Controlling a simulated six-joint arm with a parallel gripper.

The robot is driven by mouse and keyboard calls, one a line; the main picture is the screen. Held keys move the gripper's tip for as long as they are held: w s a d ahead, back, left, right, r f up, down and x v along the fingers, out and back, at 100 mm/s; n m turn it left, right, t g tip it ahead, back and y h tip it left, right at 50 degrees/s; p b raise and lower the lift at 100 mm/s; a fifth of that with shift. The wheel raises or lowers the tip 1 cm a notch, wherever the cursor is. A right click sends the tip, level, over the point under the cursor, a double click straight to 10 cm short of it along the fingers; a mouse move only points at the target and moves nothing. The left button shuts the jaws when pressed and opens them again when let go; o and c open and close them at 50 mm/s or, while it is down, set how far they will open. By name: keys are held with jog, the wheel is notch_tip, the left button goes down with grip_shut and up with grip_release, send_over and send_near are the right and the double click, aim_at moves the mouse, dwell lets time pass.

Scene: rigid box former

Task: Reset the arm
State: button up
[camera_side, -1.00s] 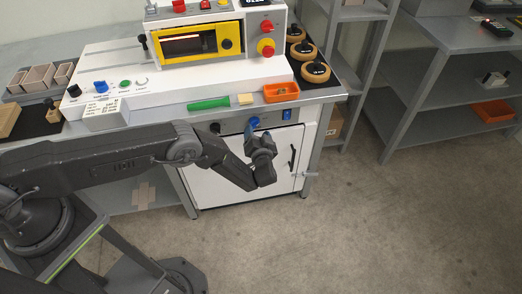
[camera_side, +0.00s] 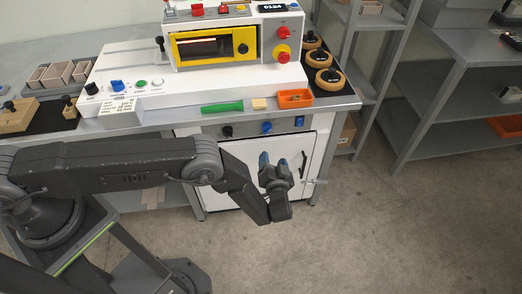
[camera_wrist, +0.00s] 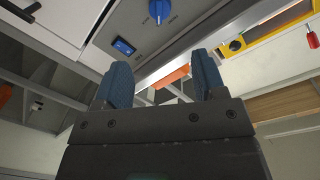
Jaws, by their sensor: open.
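My gripper (camera_side: 273,163) hangs in front of the white cabinet door (camera_side: 238,157) under the bench, with its blue fingertips pointing up. It is below the blue knob (camera_side: 267,127) on the grey front panel. In the wrist view the two blue fingers (camera_wrist: 160,72) stand apart with nothing between them, so it is open and empty. The blue knob (camera_wrist: 160,10) shows beyond them.
The white and yellow machine (camera_side: 212,46) stands on the bench. Grey shelving (camera_side: 440,85) stands at right. The floor (camera_side: 400,240) in front is clear.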

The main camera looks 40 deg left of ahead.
jog(key=w+d+r+h, duration=0.2)
jog(key=w+r+h, duration=0.25)
jog(key=r, duration=0.75)
jog(key=w+d+r+h, duration=0.1)
jog(key=w+r+h, duration=0.4)
jog(key=r, duration=0.7)
notch_tip(320, 180, up, 11)
jog(key=s+a+m+h, duration=0.1)
jog(key=s+a+h, duration=0.1)
jog(key=h, duration=0.1)
jog(key=s+a+r+m+g+h, duration=0.1)
jog(key=s+a+r+g, duration=0.15)
jog(key=s+r, duration=0.4)
jog(key=s+a+r+m+g+h, duration=0.1)
jog(key=s+a+r, duration=0.25)
jog(key=s, duration=0.65)
jog(key=s+a+f+g+y, duration=0.1)
jog(key=s+a, duration=0.2)
jog(key=s, duration=0.4)
jog(key=s+a+f+n+g+y, duration=0.1)
jog(key=s+a, duration=0.2)
jog(key=s, duration=0.4)
jog(key=s+a+f+g+y, duration=0.1)
jog(key=s+a+g, duration=0.1)
jog(key=s, duration=0.5)
jog(key=shift+s+a, duration=0.2)
jog(key=shift+a, duration=0.25)
jog(key=shift+f, duration=0.1)
